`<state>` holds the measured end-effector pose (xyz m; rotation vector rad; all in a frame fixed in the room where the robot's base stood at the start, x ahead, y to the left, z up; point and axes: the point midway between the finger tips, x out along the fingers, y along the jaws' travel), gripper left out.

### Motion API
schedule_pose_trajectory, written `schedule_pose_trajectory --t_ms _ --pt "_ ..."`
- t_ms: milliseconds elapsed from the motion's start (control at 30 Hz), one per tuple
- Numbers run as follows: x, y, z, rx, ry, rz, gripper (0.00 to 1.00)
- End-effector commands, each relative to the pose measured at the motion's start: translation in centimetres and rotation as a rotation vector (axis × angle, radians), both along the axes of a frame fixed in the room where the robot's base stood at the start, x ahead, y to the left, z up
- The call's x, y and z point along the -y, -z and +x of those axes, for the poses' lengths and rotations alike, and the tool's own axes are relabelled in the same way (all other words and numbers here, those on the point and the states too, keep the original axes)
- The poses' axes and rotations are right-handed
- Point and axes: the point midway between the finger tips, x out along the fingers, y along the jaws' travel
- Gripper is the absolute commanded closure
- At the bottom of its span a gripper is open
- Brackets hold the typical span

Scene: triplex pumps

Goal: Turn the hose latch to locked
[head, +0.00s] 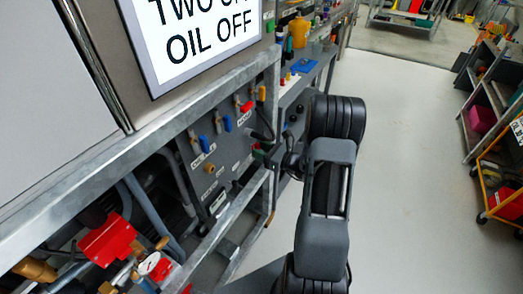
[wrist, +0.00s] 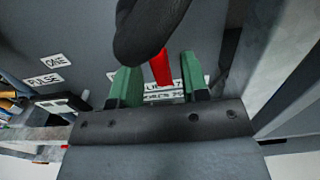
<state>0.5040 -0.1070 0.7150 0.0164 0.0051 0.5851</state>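A red lever (wrist: 161,68), which may be the hose latch, shows between the two green fingers of my gripper (wrist: 159,85) in the wrist view. The fingers stand apart with gaps beside the lever, so my gripper is open around it. A thick dark rounded part (wrist: 150,28) covers the lever's upper end. White labels behind the fingers are partly hidden.
The panel has blue, yellow and red handles, including a red one (head: 246,107). A galvanised frame rail (head: 215,90) runs along the panel. A red valve part (head: 108,240) and pipes are lower left. The floor (head: 410,150) to the right is clear, up to a cart (head: 500,200).

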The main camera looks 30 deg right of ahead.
Motion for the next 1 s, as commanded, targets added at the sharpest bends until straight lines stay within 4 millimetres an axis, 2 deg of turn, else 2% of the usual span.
schedule_pose_trajectory --t_ms 200,333,800,1000 --pt "0.1 0.0 -0.1 0.001 0.001 -0.001 0.58" --pt "0.9 -0.1 -1.1 0.001 0.003 -0.001 0.58" --pt "5.9 -0.1 -8.7 0.0 0.005 0.0 0.58" --pt "7.1 0.0 -10.6 0.001 0.002 -0.001 0.58"
